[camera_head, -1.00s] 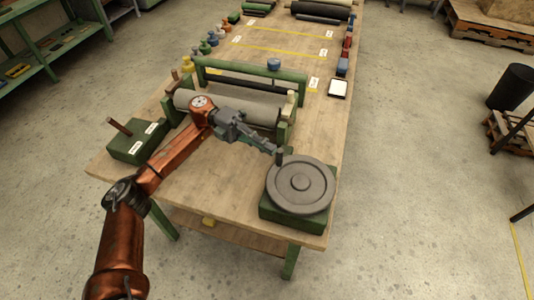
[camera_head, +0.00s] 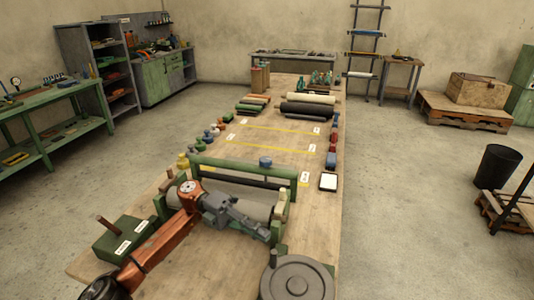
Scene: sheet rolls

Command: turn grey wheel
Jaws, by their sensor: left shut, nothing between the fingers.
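The grey wheel (camera_head: 297,281) lies flat at the near right of the wooden table, cut off by the bottom edge of the picture. A short upright knob (camera_head: 273,259) stands at its far left rim. My left gripper (camera_head: 267,238) comes in from the left over the roller machine (camera_head: 240,187). It is shut and empty, with its fingertips close to the knob; I cannot tell whether they touch it. The green base under the wheel is hidden below the picture. My right gripper is out of view.
A green block with a brown lever (camera_head: 120,238) stands at the table's near left. Sheet rolls (camera_head: 307,107) lie at the far end. The table's middle, between yellow lines, is clear.

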